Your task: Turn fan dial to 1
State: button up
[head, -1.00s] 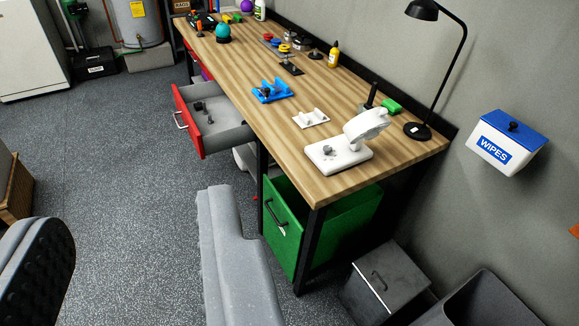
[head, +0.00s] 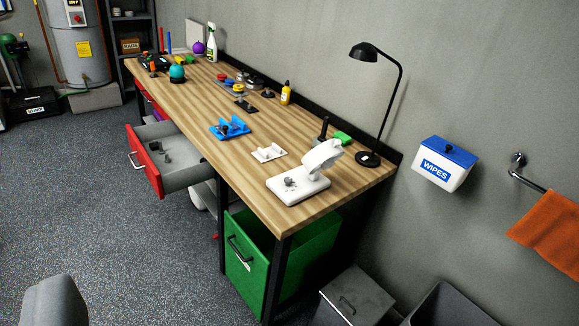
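The white desk fan (head: 321,158) stands at the near right end of the wooden workbench. Its head is tilted and seen nearly edge-on. The flat white base (head: 308,190) carries a small grey dial (head: 290,182) on its top, at the left. The dial's pointer and numbers are too small to read. My gripper is not in view, and nothing is touching the fan.
The workbench (head: 215,120) holds a black lamp (head: 368,158), a white holder (head: 268,153) and a blue holder (head: 230,128). A red-fronted drawer (head: 150,160) and a green drawer (head: 240,265) stand open. Grey bins are at bottom right.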

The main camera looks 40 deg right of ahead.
aim_at(288, 180)
jog(key=z, duration=0.25)
jog(key=i, duration=1.2)
jog(key=z, duration=1.2)
jog(key=i, duration=0.8)
jog(key=z, duration=0.55)
jog(key=k, duration=0.7)
jog(key=z, duration=0.2)
jog(key=i, duration=0.75)
jog(key=u, duration=0.1)
